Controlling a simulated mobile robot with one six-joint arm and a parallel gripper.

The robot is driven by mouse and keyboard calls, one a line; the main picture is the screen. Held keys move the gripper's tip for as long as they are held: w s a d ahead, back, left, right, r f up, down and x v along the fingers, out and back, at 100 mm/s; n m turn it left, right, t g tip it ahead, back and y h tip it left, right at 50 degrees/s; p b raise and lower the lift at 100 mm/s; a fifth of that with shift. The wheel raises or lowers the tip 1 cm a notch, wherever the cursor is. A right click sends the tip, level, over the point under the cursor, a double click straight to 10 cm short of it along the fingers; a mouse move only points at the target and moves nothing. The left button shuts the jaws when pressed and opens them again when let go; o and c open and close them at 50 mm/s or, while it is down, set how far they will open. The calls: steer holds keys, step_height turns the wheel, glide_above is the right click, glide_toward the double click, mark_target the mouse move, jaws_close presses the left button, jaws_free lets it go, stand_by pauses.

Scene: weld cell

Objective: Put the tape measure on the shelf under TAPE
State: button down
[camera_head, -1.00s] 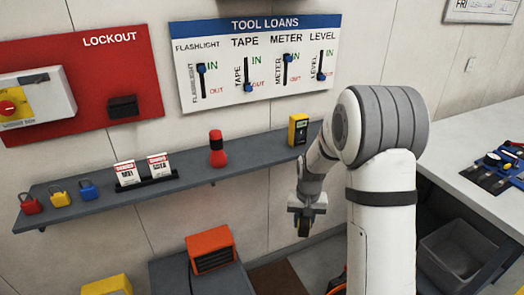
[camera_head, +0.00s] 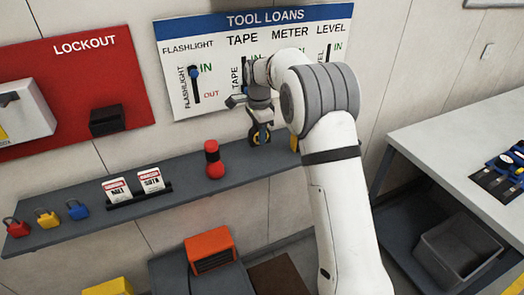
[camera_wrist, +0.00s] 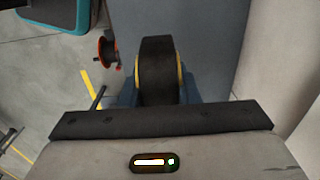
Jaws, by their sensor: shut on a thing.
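My gripper (camera_head: 258,124) is shut on the tape measure (camera_head: 261,136), a black round body with yellow edges. The tape measure also shows between the fingers in the wrist view (camera_wrist: 158,72). It appears above the grey wall shelf (camera_head: 120,212), between the red flashlight (camera_head: 214,160) and the yellow meter (camera_head: 295,143); a gap to the shelf is hard to judge. The meter is mostly hidden behind my arm. The TAPE heading (camera_head: 243,39) is on the tool loans board (camera_head: 220,85), above my gripper; its slider is partly covered by my arm.
Warning tags (camera_head: 133,188) and coloured padlocks (camera_head: 47,217) stand on the shelf to the left. An orange box (camera_head: 210,249) is below the shelf. A workbench (camera_head: 445,125) with tools and a grey bin (camera_head: 457,250) are on the right.

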step_height(320, 180, down, 8)
steer(key=shift+d+r+p, duration=0.1)
steer(key=shift+r+p, duration=0.15)
steer(key=shift+p, duration=0.6)
steer(key=shift+f, duration=0.15)
steer(key=c, duration=1.1)
jaws_free()
step_height(320, 180, up, 12)
steer(key=shift+s+r+b, duration=0.1)
steer(key=shift+r+b, duration=0.15)
steer(key=shift+b, duration=0.95)
